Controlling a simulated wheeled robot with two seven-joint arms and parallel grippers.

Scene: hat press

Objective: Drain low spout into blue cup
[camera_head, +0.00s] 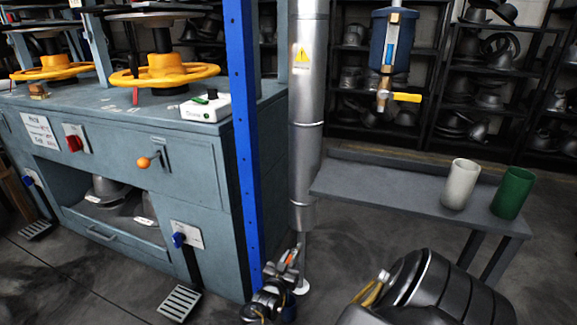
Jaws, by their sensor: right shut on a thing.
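A blue tank (378,40) with a sight tube hangs at the upper right. A brass spout (383,101) points down below it, with a yellow handle (407,97) sticking out to the right. A white cup (460,184) and a green cup (513,193) stand upright on a grey side table. I see no blue cup. My right gripper (289,262) appears low by the foot of the silver pipe, well left of the table and below the spout. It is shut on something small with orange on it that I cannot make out. My left gripper is out of view.
The silver pipe (307,130) and a blue post (243,140) rise left of the grey table (385,187). A press cabinet (140,135) with yellow wheels fills the left. Black racks (340,100) of hat forms stand behind. The table's left part is bare.

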